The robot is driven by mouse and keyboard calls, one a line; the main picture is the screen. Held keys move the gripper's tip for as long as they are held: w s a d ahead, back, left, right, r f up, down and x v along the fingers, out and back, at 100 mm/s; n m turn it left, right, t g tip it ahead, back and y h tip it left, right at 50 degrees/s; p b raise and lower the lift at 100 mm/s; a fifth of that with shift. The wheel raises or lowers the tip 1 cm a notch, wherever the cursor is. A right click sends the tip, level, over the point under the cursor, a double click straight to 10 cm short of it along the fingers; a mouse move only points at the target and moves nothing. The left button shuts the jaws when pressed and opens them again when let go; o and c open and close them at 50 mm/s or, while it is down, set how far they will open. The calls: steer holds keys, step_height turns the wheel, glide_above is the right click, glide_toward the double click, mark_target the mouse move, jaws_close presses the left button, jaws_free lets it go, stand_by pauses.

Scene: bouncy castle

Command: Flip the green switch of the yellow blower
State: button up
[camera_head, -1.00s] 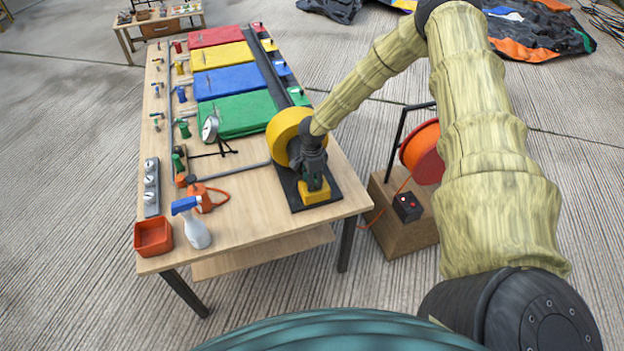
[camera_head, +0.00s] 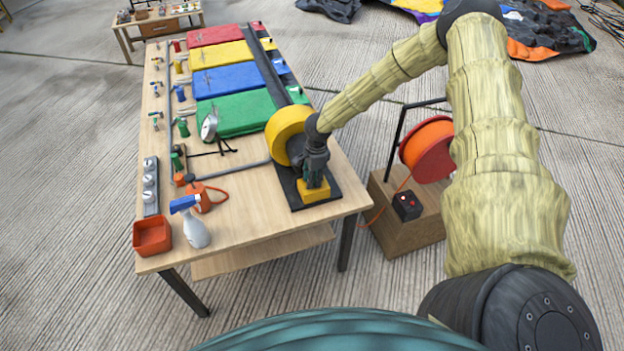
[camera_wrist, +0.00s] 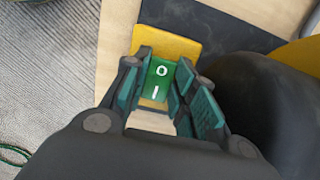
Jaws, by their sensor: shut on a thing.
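The yellow blower (camera_head: 284,132) stands on a black base plate at the near right corner of the wooden table. Its yellow switch box (camera_head: 314,193) sits at the front of that plate. In the wrist view the green switch (camera_wrist: 159,80), marked O and I, sits on the yellow plate (camera_wrist: 180,45). My gripper (camera_head: 313,180) points down over the switch box. In the wrist view my gripper's teal fingers (camera_wrist: 158,84) stand on either side of the green switch and close on it. Which way the switch is tilted I cannot tell.
A spray bottle (camera_head: 191,222), an orange bin (camera_head: 152,236) and an orange looped item (camera_head: 205,197) stand at the near left of the table. Coloured folded pads (camera_head: 236,113) lie behind. A red cable reel (camera_head: 428,150) stands on a wooden box at right.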

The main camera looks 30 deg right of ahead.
stand_by(0.5)
steer(key=o, duration=0.7)
steer(key=shift+o, duration=0.2)
steer(key=shift+r, duration=0.1)
step_height(320, 180, up, 12)
steer(key=d, duration=0.1)
steer(key=shift+s+d, duration=0.15)
steer(key=shift+d, duration=0.15)
